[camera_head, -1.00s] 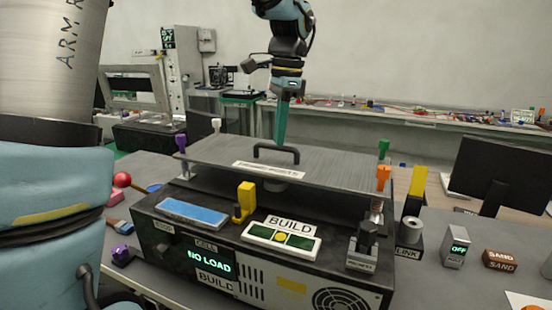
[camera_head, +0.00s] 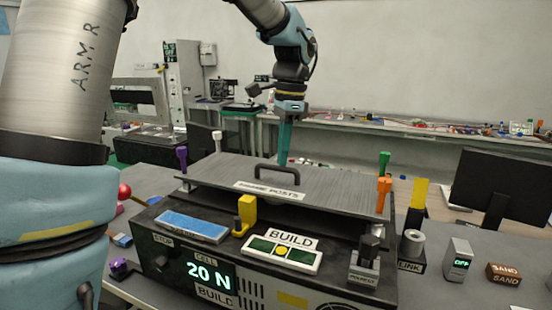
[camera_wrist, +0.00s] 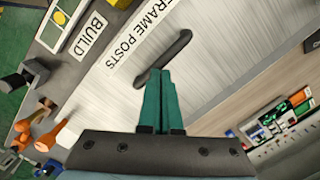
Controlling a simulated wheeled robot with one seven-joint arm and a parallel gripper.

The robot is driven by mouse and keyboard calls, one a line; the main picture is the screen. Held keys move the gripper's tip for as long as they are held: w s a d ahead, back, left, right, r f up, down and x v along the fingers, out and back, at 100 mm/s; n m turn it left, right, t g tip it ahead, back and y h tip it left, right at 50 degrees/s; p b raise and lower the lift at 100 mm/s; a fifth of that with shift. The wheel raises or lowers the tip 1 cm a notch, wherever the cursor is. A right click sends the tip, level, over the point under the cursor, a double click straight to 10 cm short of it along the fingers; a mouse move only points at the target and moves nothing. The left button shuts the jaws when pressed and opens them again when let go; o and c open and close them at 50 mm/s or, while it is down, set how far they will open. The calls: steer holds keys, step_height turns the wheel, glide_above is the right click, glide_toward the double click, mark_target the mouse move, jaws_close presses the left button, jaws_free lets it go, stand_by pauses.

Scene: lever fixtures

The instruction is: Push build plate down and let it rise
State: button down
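The build plate (camera_head: 225,168) is a wide grey slab with a dark bar handle (camera_head: 278,170) and a label reading FRAME POSTS. It lies roughly level above a black base unit (camera_head: 165,235). My gripper (camera_head: 284,163) points down with its teal fingers together, just behind the handle. The wrist view shows the fingers (camera_wrist: 159,75) shut with nothing between them, beside the handle (camera_wrist: 165,55). The tips appear to touch the plate, though the handle partly hides them in the head view. The cell display (camera_head: 209,275) reads 20 N.
Orange (camera_head: 383,190), green (camera_head: 385,160), purple (camera_head: 182,157) and white (camera_head: 217,140) posts stand around the plate. A yellow lever (camera_head: 246,212) and a BUILD panel (camera_head: 280,252) sit on the base's front. A monitor (camera_head: 508,180) stands at the right.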

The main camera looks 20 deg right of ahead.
steer(key=shift+s+d+r+p, duration=0.1)
steer(key=shift+d+r+p, duration=0.15)
steer(key=shift+d, duration=0.2)
steer(key=shift+s+d+r+p, duration=0.15)
steer(key=shift+d+p, duration=0.1)
steer(key=shift+d, duration=0.2)
steer(key=shift+w+d, duration=0.1)
steer(key=shift+d, duration=0.2)
steer(key=shift+f, duration=0.1)
step_height(320, 180, up, 11)
steer(key=d+b, duration=0.1)
steer(key=b, duration=0.1)
steer(key=shift+f, duration=0.1)
